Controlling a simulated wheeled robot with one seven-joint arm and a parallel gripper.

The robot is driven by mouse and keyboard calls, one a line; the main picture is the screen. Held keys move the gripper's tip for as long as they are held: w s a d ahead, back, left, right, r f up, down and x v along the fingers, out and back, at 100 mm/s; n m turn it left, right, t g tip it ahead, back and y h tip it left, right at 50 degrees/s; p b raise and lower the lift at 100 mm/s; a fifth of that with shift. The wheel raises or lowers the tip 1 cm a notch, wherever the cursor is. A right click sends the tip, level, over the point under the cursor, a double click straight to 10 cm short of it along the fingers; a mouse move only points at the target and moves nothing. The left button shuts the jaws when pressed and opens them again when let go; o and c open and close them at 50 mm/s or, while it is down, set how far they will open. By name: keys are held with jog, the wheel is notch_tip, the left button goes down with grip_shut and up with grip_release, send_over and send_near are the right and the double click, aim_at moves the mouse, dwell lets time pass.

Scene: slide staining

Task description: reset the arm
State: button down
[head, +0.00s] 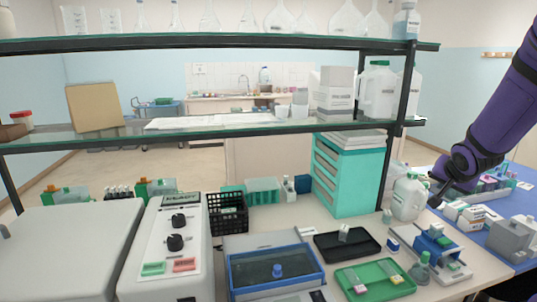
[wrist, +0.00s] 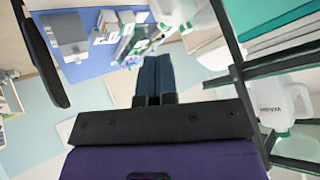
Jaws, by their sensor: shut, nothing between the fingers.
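My purple arm comes in from the right edge in the head view. My gripper (head: 436,200) is at the right, above the bench and close to a white jug (head: 410,197); I cannot tell whether they touch. In the wrist view the two dark fingers of my gripper (wrist: 153,75) lie together, with nothing between them. The wrist is tilted, so the room appears turned on its side there.
A two-level shelf (head: 220,135) with dark posts holds glassware above and jugs below. A teal drawer cabinet (head: 345,180) stands under it. A green tray (head: 375,280), a black tray (head: 346,244) and a blue-framed box (head: 274,268) crowd the bench front.

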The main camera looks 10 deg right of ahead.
jog(key=s+a+r+n+g+y, duration=0.1)
jog(key=s+a+r+n, duration=0.1)
jog(key=s+a+r, duration=0.4)
jog(key=s+a+r+n+y, duration=0.15)
jog(key=s+a+r, duration=0.25)
jog(key=a, duration=0.4)
jog(key=s+a+r+n+g+y, duration=0.1)
jog(key=s+a+n, duration=0.5)
jog(key=s+a, duration=0.6)
jog(key=shift+s+r+n+g+y, duration=0.35)
jog(key=shift+s+r+y, duration=0.1)
jog(key=shift+s, duration=0.65)
